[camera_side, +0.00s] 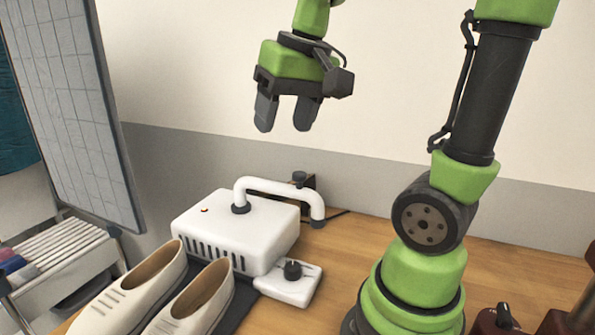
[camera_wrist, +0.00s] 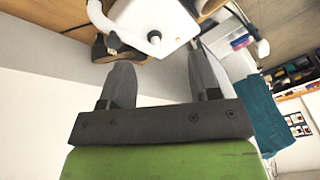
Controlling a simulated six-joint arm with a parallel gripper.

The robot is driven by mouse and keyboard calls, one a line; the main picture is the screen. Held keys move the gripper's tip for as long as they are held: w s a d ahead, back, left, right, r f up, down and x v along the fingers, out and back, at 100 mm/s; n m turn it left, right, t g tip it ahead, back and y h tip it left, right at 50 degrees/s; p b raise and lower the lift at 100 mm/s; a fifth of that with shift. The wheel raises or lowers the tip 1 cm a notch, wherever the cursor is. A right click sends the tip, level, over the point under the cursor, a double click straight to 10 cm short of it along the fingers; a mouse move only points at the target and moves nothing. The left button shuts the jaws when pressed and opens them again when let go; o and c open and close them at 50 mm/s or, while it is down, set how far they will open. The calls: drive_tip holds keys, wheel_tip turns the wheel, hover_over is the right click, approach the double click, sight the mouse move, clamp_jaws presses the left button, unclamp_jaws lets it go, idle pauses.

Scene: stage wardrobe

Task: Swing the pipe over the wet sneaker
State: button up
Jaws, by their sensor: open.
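A white box-shaped machine (camera_side: 225,232) with side vents stands on the wooden table. A white pipe (camera_side: 275,186) rises from its top, runs right and bends down at its right end, past the box's edge. The pipe also shows at the top of the wrist view (camera_wrist: 99,20). Two pale sneakers, one at left (camera_side: 135,295) and one at right (camera_side: 203,302), lie in front of the machine; I cannot tell which is wet. My gripper (camera_side: 285,128) is open and empty, well above the machine, its fingers pointing down.
A small white control box with a black knob (camera_side: 292,270) sits right of the sneakers. A grey panel (camera_side: 75,95) stands at left, above a white rack (camera_side: 65,255). A dark red object (camera_side: 497,320) is at front right. The air around my gripper is clear.

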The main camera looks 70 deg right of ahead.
sight(299, 173)
drive_tip(key=w+d+f+m+g, duration=0.2)
drive_tip(key=d+f+m+g, duration=0.1)
drive_tip(key=d, duration=0.7)
drive_tip(key=f, duration=1)
drive_tip(key=shift+w+d, duration=0.1)
drive_tip(key=shift+d, duration=0.15)
clamp_jaws()
